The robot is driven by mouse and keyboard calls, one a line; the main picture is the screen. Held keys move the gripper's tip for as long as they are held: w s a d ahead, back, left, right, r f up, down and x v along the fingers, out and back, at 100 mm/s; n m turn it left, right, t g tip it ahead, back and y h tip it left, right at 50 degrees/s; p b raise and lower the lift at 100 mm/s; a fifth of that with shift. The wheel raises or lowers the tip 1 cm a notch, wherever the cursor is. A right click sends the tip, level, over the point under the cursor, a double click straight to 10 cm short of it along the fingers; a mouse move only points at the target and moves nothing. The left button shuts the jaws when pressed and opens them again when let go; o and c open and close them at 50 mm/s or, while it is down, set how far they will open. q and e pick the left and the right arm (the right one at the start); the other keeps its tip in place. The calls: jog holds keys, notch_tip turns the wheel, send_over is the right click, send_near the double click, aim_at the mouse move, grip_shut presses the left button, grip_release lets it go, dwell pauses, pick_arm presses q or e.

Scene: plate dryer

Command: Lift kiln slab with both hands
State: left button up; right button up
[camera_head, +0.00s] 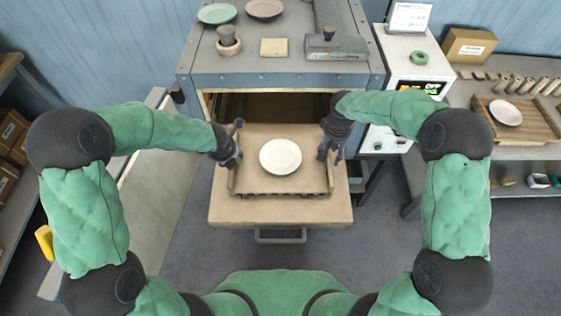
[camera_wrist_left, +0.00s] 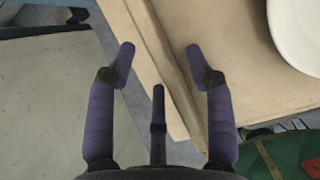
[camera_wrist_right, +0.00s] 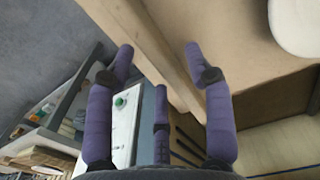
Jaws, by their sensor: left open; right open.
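The kiln slab (camera_head: 255,184) is a tan board with raised side edges, lying level at the kiln's open mouth. A white plate (camera_head: 280,156) sits on it. My left gripper (camera_head: 236,148) is at the slab's left edge, and my right gripper (camera_head: 327,150) is at its right edge. In the left wrist view my open fingers (camera_wrist_left: 160,47) sit on either side of the slab's edge (camera_wrist_left: 165,60). In the right wrist view my open fingers (camera_wrist_right: 160,48) likewise straddle the edge (camera_wrist_right: 155,50). I cannot tell whether any finger touches it. The slab's back part is in shadow.
The grey kiln (camera_head: 200,73) stands behind, its lowered tan door (camera_head: 280,211) under the slab. Plates and small items stand on its top. A white control box (camera_head: 410,70) is at the right, beside a shelf with a wooden board (camera_head: 525,125). A grey bench (camera_head: 150,195) lies left.

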pick_arm(q)
jog(key=shift+x, duration=1)
pick_arm(e)
jog(key=shift+f, duration=1)
pick_arm(q)
jog(key=shift+c, duration=0.3)
pick_arm(e)
jog(key=shift+c, duration=0.3)
pick_arm(q)
grip_shut()
pick_arm(e)
grip_shut()
pick_arm(q)
jog(key=shift+w+r, duration=0.1)
pick_arm(e)
jog(key=shift+w, duration=0.1)
